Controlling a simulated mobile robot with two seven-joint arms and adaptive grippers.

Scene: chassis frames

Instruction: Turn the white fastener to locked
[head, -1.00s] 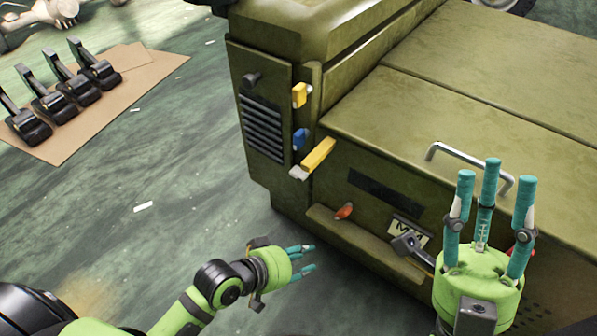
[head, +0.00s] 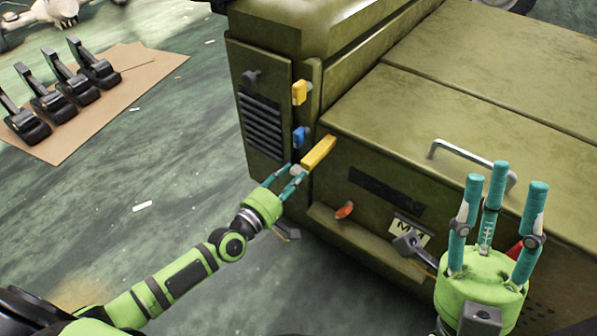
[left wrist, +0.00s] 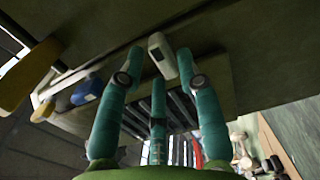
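The white fastener (head: 297,170) is a small pale block low on the corner of the green chassis, just below the end of a yellow bar. My left gripper (head: 286,172) is at it with fingers apart, the tips partly hiding it. In the left wrist view the white fastener (left wrist: 161,55) shows between the left gripper's fingertips (left wrist: 160,62). The fingers look open around it; whether they touch it I cannot tell. My right gripper (head: 506,184) is open and empty, fingers pointing up, in front of the chassis.
A yellow fastener (head: 299,92), a blue fastener (head: 300,137) and the yellow bar (head: 319,153) are close above the white one. An orange fastener (head: 345,210) sits lower right. A metal handle (head: 470,150) stands on top.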

